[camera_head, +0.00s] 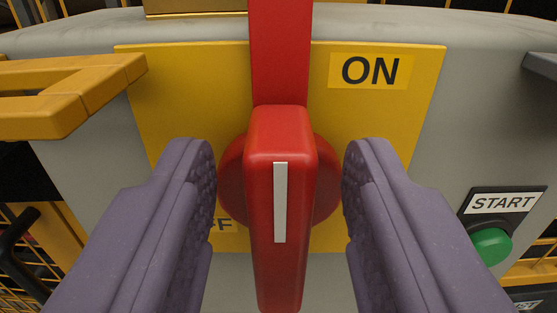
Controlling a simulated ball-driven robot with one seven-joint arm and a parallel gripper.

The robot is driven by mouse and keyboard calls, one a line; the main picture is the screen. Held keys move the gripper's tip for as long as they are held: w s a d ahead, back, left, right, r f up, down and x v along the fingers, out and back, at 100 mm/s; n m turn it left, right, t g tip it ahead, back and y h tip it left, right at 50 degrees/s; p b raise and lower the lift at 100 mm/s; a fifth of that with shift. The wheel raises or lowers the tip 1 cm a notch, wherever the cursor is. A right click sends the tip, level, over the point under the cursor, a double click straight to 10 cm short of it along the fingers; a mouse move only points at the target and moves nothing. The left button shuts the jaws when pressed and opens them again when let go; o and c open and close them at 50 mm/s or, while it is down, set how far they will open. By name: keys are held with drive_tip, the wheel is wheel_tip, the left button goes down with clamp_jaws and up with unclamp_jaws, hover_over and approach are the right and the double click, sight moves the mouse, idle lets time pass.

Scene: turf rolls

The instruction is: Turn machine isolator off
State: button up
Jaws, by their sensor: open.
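The machine isolator is a red rotary handle (280,215) with a pale stripe down its front, in the middle of the view. It stands upright in front of a round red hub (232,180) on a yellow plate (190,110). An ON label (370,71) is at the plate's upper right. Another label (223,224) at lower left is partly hidden, with only an F clearly showing. My gripper (280,165) is open, its purple fingers on either side of the handle, with a visible gap on each side.
A green button (490,245) under a START label (503,203) is at the right. A yellow bar frame (70,90) juts in at the upper left. A black handle (22,235) is at the lower left. A red upright strip (280,50) rises above the handle.

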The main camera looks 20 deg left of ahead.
clamp_jaws()
drive_tip(key=shift+n+b, duration=0.4)
drive_tip(key=shift+b, duration=0.05)
drive_tip(key=n+b, duration=0.3)
drive_tip(key=shift+s+a+f+n+b, duration=0.15)
drive_tip(key=shift+a+n+b, duration=0.2)
drive_tip(key=shift+n+b, duration=0.05)
drive_tip(key=n+b, duration=0.2)
drive_tip(key=n, duration=0.1)
drive_tip(key=n+b, duration=0.2)
drive_tip(key=n, duration=0.1)
drive_tip(key=a+f+n+b, duration=0.1)
drive_tip(key=n+b, duration=0.2)
drive_tip(key=shift+s, duration=0.15)
drive_tip(key=n+b, duration=0.1)
drive_tip(key=n, duration=0.1)
drive_tip(key=n+b, duration=0.1)
drive_tip(key=n, duration=0.1)
drive_tip(key=shift+a+f, duration=0.1)
drive_tip(key=shift+f, duration=0.1)
drive_tip(key=shift+n, duration=0.3)
